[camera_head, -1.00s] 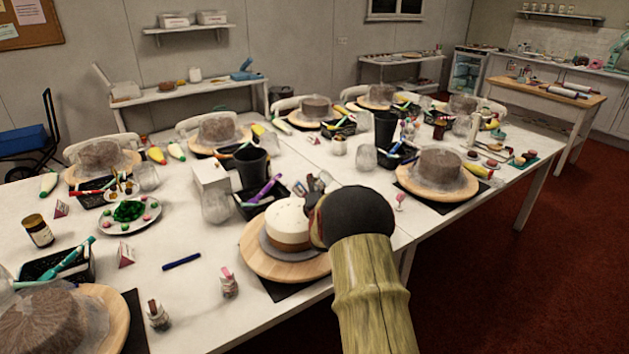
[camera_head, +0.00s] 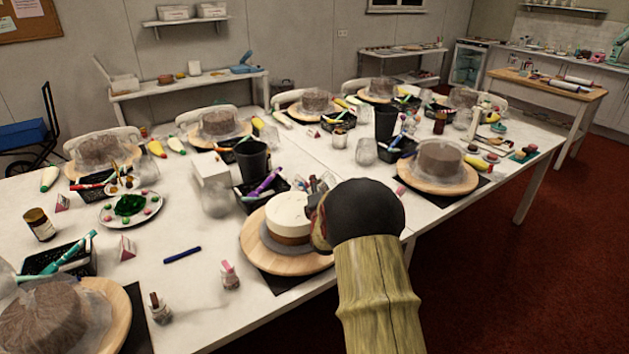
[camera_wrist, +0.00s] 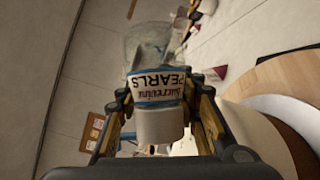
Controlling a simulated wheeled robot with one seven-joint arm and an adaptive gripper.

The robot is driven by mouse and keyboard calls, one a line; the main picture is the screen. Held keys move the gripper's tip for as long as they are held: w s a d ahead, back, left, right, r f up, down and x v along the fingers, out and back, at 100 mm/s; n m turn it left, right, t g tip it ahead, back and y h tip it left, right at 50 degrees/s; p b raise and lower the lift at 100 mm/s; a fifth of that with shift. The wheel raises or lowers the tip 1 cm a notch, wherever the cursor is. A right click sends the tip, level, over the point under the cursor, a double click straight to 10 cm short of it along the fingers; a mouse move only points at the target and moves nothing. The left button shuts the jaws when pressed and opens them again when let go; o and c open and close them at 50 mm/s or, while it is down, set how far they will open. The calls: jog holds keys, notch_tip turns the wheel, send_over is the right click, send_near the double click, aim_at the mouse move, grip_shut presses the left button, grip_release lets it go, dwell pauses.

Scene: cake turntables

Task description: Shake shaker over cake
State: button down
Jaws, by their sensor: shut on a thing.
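The cake (camera_head: 288,212), with a white top and brown lower side, stands on a grey board over a round wooden turntable (camera_head: 262,256) at the table's front edge. In the wrist view the cake (camera_wrist: 262,128) is at the lower right, partly cut off. My gripper (camera_wrist: 160,108) is shut on the shaker (camera_wrist: 158,88), a pale container with a blue-edged label reading "PEARLS", upside down in the picture. In the head view my gripper (camera_head: 318,220) is beside the cake's right side, mostly hidden behind my wrist. The shaker's opening cannot be made out.
A black basket (camera_head: 262,192) of tools and a black cup (camera_head: 252,160) stand behind the cake. Other covered cakes (camera_head: 438,160) stand around the table.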

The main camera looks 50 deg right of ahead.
aim_at(309, 188)
jog(key=shift+s+a+f+m+g+y+p, duration=0.1)
jog(key=shift+a+f+m+g+y+p, duration=0.1)
jog(key=shift+a+m, duration=0.3)
jog(key=shift+a+f+m+g+y+p, duration=0.15)
jog(key=shift+a+m, duration=0.1)
jog(key=shift+a, duration=0.4)
jog(key=shift+s+a+f+m+g+y+p, duration=0.1)
jog(key=shift+a+m+g+p, duration=0.1)
jog(key=shift+a+m, duration=0.3)
jog(key=shift+r+n+t+h+b, duration=0.25)
jog(key=shift+n+b, duration=0.3)
jog(key=shift+b, duration=0.2)
jog(key=shift+d+b, duration=0.3)
jog(key=shift+d, duration=0.05)
jog(key=shift+a, duration=0.45)
jog(key=shift+r+n, duration=0.2)
jog(key=shift+n, duration=0.2)
